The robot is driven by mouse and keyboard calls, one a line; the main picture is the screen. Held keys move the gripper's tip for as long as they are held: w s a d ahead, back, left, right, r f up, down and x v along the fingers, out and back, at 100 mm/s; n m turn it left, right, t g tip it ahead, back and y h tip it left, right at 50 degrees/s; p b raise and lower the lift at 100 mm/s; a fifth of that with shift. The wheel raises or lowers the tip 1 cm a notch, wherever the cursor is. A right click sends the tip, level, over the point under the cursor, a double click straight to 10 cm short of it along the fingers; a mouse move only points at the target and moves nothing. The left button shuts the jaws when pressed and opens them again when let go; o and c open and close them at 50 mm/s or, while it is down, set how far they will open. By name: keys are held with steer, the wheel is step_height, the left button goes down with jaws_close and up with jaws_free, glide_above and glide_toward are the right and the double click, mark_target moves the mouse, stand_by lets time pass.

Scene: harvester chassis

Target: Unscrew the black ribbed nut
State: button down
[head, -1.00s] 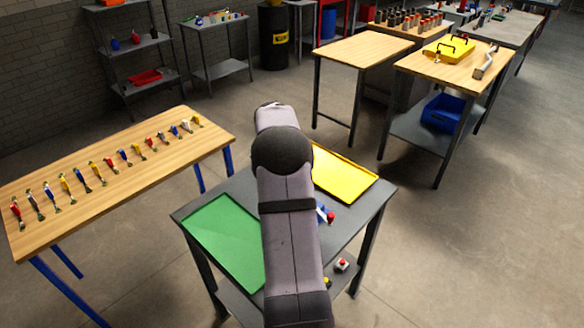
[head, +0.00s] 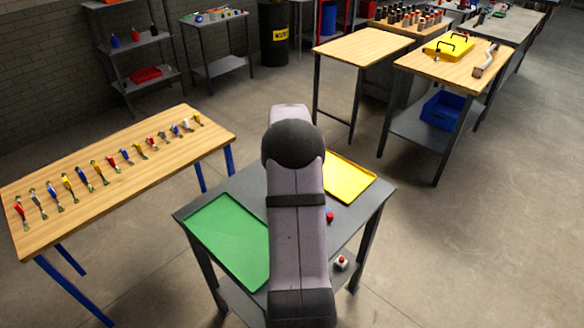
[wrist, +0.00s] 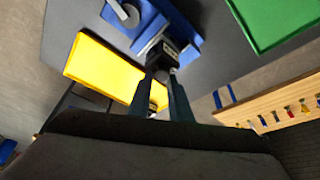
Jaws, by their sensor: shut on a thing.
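In the wrist view, my gripper (wrist: 162,74) is shut with its two dark fingers on a small black part, which I take for the black ribbed nut (wrist: 166,52). The nut sits against a blue fixture (wrist: 142,30) on the grey table, and the fingers hide part of it. A grey metal rod with a rounded end (wrist: 126,14) lies on the blue fixture.
On the grey table (head: 255,185) lie a green tray (head: 225,240) at left and a yellow tray (head: 349,178) at back right. A wooden table with several small tools (head: 190,160) stands at left.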

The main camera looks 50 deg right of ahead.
steer(key=shift+r+n+t+y+p, duration=0.1)
steer(key=shift+n+t+y+p, duration=0.25)
steer(key=shift+n+p, duration=0.75)
steer(key=shift+n+t+y+b, duration=0.4)
steer(key=shift+n+b, duration=0.35)
steer(key=shift+n, duration=0.75)
steer(key=shift+f+n, duration=0.2)
steer(key=shift+n, duration=0.1)
steer(key=shift+n+y+b, duration=0.35)
steer(key=shift+n+b, duration=0.25)
steer(key=shift+b, duration=0.05)
steer(key=shift+r+n+y+b, duration=0.1)
steer(key=shift+n+y+b, duration=0.45)
steer(key=shift+n, duration=1.15)
